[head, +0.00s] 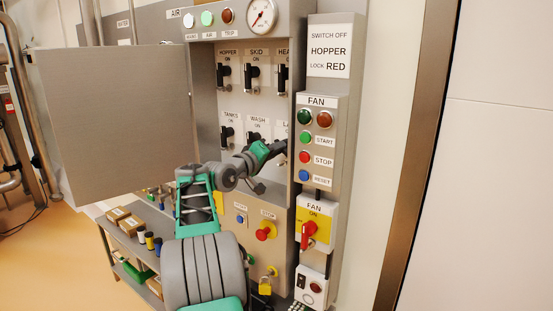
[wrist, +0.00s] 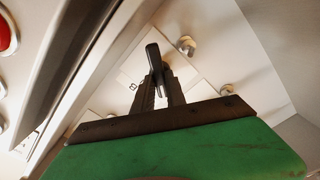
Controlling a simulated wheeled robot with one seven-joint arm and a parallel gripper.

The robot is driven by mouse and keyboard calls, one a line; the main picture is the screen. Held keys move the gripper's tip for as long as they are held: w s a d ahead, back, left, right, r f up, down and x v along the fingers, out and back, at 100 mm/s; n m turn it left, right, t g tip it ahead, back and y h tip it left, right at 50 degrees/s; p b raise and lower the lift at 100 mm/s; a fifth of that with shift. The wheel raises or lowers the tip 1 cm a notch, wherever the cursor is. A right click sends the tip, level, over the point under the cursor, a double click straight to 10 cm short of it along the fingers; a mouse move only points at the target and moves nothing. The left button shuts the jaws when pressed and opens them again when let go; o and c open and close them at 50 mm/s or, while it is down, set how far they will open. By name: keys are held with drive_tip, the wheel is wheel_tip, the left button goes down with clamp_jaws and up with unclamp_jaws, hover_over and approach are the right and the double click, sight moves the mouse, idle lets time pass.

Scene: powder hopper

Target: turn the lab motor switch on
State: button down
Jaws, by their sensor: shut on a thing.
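The lab motor switch shows in the wrist view as a black handle (wrist: 153,58) on a pale panel. In the head view its label (head: 284,125) is cut off by the panel edge, and the switch is hidden behind that edge and my arm. My gripper (wrist: 157,78) is shut on the black handle, with one dark finger on each side. In the head view my gripper (head: 278,148) reaches into the open cabinet at the lower right switch. I cannot read the handle's position against its marks.
The open cabinet door (head: 120,115) stands to the left. The fan panel (head: 317,140) juts out on the right, with a red fan switch (head: 308,235) below. Hopper (head: 223,76), skid (head: 251,76), tanks (head: 226,136) and wash switches are close by. A red stop button (head: 265,231) sits below my arm.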

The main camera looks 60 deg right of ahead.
drive_tip(key=m+b, duration=0.7)
drive_tip(key=m, duration=0.4)
drive_tip(key=shift+r+b, duration=0.1)
drive_tip(key=shift+b, duration=0.2)
idle(0.3)
drive_tip(key=c, duration=1.4)
unclamp_jaws()
drive_tip(key=shift+o, duration=0.2)
drive_tip(key=shift+a, duration=0.1)
drive_tip(key=w+a+b, duration=0.1)
drive_tip(key=a, duration=0.6)
drive_tip(key=shift+w+a, duration=0.15)
drive_tip(key=shift+a, duration=0.15)
